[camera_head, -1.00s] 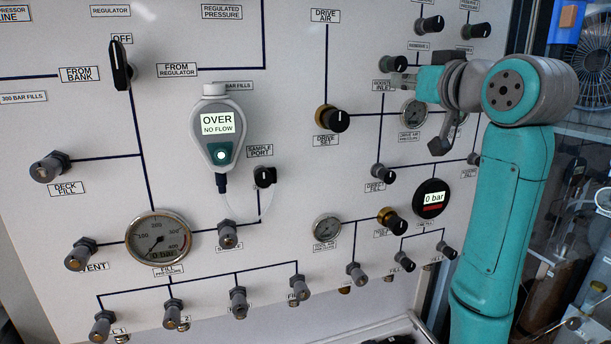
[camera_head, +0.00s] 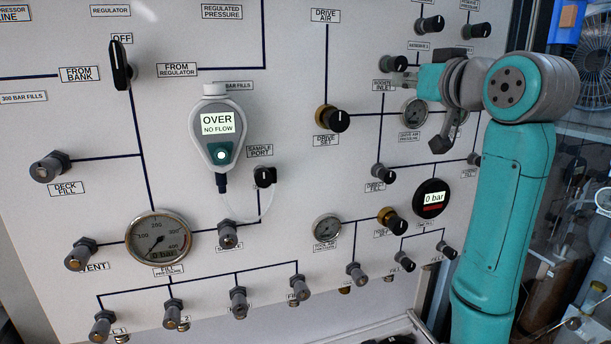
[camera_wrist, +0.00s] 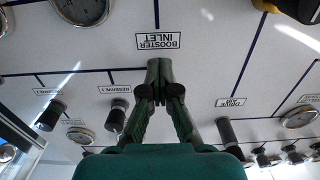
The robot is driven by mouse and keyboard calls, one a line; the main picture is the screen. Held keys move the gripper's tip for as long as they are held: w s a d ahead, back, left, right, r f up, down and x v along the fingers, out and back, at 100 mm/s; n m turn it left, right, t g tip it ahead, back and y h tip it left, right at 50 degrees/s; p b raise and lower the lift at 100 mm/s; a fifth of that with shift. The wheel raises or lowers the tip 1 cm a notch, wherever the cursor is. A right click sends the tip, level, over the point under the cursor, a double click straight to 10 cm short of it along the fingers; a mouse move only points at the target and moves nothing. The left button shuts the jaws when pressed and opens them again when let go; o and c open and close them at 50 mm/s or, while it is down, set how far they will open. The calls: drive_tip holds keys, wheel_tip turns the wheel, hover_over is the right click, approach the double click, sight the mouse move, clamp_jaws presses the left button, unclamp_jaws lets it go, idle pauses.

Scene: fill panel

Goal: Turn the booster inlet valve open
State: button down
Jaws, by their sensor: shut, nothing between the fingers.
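The booster inlet valve is a dark knob (camera_head: 393,63) on the upper right of the white panel, above its BOOSTER INLET label (camera_head: 384,86). My gripper (camera_head: 402,79) is beside the label, just below the knob in the head view. In the wrist view the panel appears upside down, and my gripper (camera_wrist: 164,72) has its fingers together at the label (camera_wrist: 158,40). The knob is not clearly visible there; the fingers may hide it. I cannot tell whether the fingertips touch the knob or panel. The gripper is shut and empty.
A drive air gauge (camera_head: 414,112) sits just below my gripper, partly hidden by the arm. The drive set knob (camera_head: 338,120) is to the left. The direct fill knob (camera_head: 379,171) is lower. In the wrist view, a reserve knob (camera_wrist: 118,114) stands near the fingers.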

drive_tip(key=shift+d, duration=0.1)
drive_tip(key=v, duration=0.6)
drive_tip(key=shift+f, duration=0.35)
idle(0.4)
